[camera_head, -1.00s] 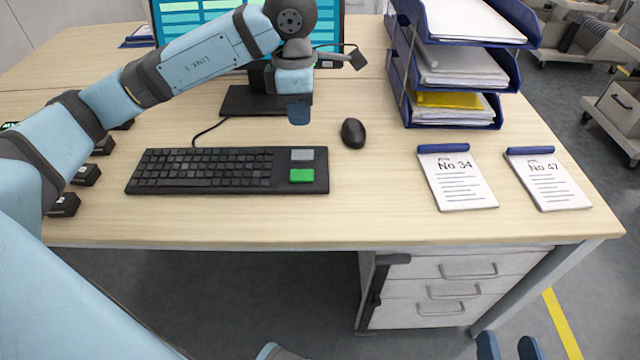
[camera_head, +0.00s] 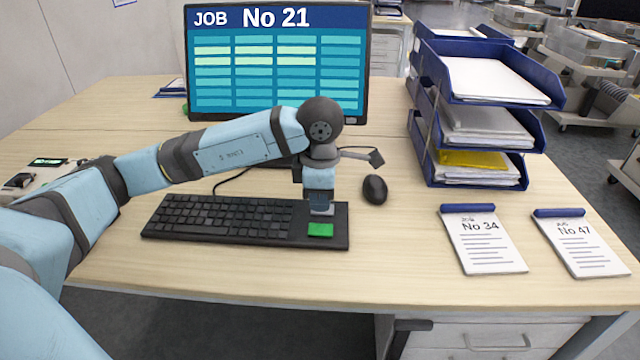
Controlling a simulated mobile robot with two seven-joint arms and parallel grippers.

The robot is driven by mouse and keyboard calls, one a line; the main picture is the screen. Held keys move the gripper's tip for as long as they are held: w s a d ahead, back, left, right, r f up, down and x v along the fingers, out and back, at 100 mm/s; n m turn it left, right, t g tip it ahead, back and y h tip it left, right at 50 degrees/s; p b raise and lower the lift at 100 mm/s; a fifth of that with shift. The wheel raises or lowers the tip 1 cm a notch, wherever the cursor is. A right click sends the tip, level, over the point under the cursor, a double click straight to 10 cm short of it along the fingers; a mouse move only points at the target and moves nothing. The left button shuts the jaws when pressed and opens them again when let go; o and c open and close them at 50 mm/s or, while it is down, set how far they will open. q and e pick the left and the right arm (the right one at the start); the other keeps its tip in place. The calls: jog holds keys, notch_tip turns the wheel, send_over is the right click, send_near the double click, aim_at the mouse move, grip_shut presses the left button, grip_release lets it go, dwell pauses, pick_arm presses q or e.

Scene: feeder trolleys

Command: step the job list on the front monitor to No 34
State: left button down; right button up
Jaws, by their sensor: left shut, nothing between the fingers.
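The front monitor (camera_head: 278,65) stands at the back of the desk and reads "JOB No 21" above rows of teal and yellowish cells. The black keyboard (camera_head: 225,218) lies in front of it, with a green key (camera_head: 320,230) and a grey key (camera_head: 327,211) at its right end. My left gripper (camera_head: 321,209) is shut and points down at the grey key, behind the green one. It hides most of the grey key; whether it presses it I cannot tell. A job card reading No 34 (camera_head: 484,242) lies to the right. My right gripper is out of view.
A No 47 card (camera_head: 583,245) lies right of the No 34 card. A black mouse (camera_head: 374,189) sits beside the keyboard. Blue stacked trays (camera_head: 478,100) with papers stand at the back right. The desk front is clear.

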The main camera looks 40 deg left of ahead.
aim_at(320, 229)
pick_arm(q)
notch_tip(320, 229, down, 5)
jog(key=shift+r+b, duration=0.2)
jog(key=shift+b, duration=0.4)
jog(key=shift+f, duration=0.45)
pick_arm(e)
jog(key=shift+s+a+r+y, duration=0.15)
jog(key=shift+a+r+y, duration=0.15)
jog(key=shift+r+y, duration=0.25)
